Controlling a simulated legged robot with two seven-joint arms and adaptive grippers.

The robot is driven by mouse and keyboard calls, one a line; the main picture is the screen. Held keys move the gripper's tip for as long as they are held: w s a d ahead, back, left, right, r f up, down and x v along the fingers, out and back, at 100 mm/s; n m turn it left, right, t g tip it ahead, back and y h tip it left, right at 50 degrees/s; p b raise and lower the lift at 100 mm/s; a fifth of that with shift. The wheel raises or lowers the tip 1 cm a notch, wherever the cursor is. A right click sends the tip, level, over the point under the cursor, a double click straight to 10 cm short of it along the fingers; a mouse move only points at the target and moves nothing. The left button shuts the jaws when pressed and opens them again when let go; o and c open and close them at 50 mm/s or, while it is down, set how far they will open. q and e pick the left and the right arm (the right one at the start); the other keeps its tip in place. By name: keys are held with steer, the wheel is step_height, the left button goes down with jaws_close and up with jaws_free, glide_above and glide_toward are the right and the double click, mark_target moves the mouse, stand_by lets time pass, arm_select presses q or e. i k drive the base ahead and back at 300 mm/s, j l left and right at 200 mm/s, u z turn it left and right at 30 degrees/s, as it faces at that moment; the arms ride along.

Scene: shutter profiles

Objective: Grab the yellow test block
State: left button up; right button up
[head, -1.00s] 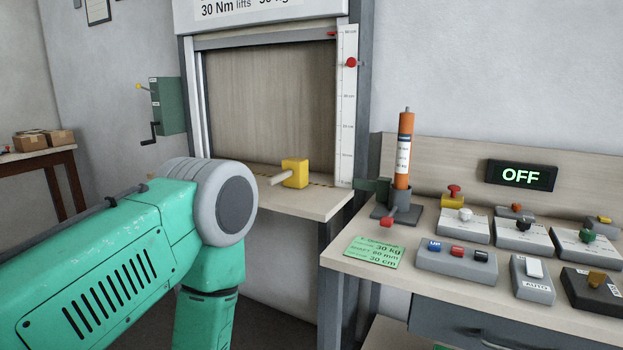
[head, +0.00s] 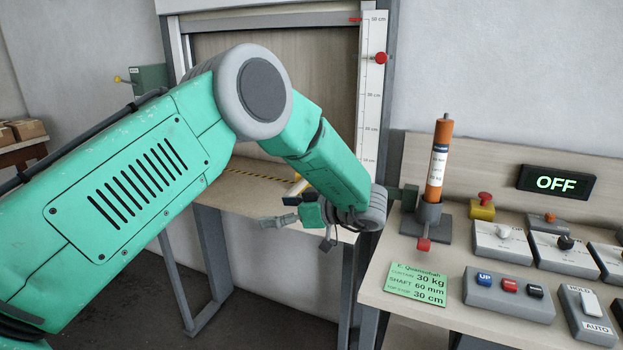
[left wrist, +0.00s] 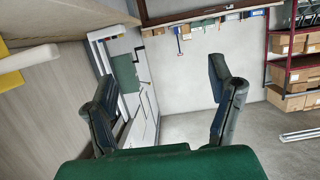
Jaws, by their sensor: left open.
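The yellow test block (head: 298,184) stands on the wooden bench under the shutter frame. In the head view my left forearm hides nearly all of it, and only a small pale yellow part shows. In the left wrist view, a yellow part of the block (left wrist: 10,80) is cut by the left edge, with its pale round handle beside it. My left gripper (head: 300,232) is near the bench's front edge, in front of the block. Its fingers are open and empty, with the block outside them. My right gripper is not in view.
The wooden bench (head: 240,200) has a striped line along its back. To the right, a control table holds an orange cylinder (head: 438,160) on a stand, a green card (head: 418,284), button boxes (head: 508,292) and a display reading OFF (head: 556,183).

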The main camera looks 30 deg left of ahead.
mark_target(301, 184)
steer(key=i, duration=1)
